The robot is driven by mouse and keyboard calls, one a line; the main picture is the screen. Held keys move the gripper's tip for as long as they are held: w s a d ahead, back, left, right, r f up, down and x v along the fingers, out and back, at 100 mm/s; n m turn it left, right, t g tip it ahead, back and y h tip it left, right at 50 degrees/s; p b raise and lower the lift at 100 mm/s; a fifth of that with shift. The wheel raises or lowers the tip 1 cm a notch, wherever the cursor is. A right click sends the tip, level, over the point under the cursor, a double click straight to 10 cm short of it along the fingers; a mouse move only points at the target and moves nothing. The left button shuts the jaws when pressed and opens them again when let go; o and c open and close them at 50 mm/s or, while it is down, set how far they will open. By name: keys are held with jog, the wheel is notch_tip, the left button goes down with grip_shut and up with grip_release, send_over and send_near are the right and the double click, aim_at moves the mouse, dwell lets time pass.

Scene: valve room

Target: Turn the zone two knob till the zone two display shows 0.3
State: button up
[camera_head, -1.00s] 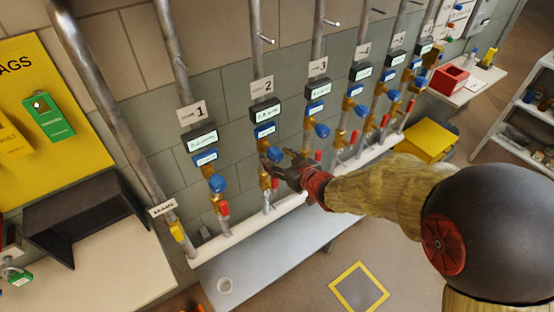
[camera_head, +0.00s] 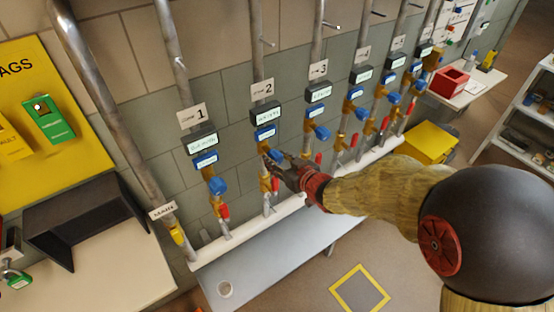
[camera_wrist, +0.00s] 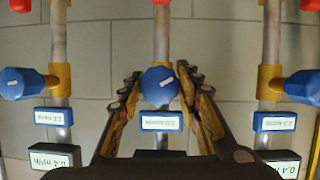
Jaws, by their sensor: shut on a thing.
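The zone two knob (camera_wrist: 159,86) is blue with a small white mark and sits in the middle of the wrist view. My gripper (camera_wrist: 160,80) has a finger on each side of the knob and is shut on it. A blue-framed label (camera_wrist: 160,122) shows beside the knob there.
Neighbouring blue knobs (camera_wrist: 22,84) and (camera_wrist: 302,87) stand on pipes either side, with some room between them and my fingers. Red-handled valves (camera_head: 275,184) sit below the knobs. A grey bench (camera_head: 260,265) and a white rail (camera_head: 245,232) run underneath.

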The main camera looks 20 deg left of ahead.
jog(key=shift+c, duration=0.9)
jog(key=shift+p, duration=0.55)
jog(key=shift+r+p, duration=0.15)
jog(key=shift+p, duration=0.3)
jog(key=m+g+y+p, duration=0.1)
jog(key=m+p, duration=0.1)
jog(key=p, duration=0.4)
jog(key=shift+r, duration=0.1)
jog(key=m+g+y+p, duration=0.1)
jog(key=m+p, duration=0.1)
jog(key=p, duration=0.2)
jog(key=shift+d+p, duration=0.1)
jog(key=shift+p, duration=0.3)
jog(key=shift+f+m+g+y+p, duration=0.3)
jog(key=shift+m+y+p, duration=0.1)
jog(key=shift+m+p, duration=0.55)
jog(key=o, duration=1.2)
jog(key=shift+c, duration=0.2)
